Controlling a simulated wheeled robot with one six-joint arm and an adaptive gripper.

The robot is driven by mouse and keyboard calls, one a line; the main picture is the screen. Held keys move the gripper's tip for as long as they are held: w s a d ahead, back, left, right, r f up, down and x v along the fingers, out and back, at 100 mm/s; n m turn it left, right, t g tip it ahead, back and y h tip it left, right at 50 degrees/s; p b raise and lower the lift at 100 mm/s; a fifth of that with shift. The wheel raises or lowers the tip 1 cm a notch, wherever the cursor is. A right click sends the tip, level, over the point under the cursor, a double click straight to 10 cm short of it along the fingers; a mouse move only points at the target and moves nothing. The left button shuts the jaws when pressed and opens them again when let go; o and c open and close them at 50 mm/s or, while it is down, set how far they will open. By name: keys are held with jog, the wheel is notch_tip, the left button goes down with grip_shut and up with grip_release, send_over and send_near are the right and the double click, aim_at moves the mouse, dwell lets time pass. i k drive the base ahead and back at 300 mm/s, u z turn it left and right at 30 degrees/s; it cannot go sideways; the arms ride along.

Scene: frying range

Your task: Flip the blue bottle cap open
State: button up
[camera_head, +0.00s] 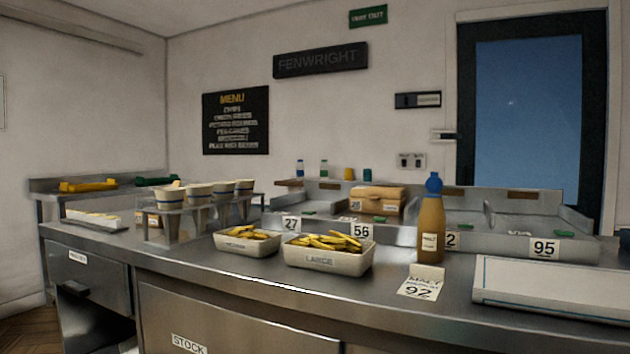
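The blue bottle cap (434,184) sits on top of an amber-brown bottle (431,232). The bottle stands upright on the steel counter, right of the middle, with a pale label on its front. The cap looks closed, but it is too small to be sure. My gripper does not show in the camera_head view.
A number 92 card (420,285) lies before the bottle. To its left, the LARGE tray (326,261) and another tray (247,242) hold yellow chips. A flat white-topped unit (551,288) is right. Steel bins (530,239) stand behind. The front counter strip is mostly clear.

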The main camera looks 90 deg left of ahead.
aim_at(434, 184)
jog(key=u, duration=1.8)
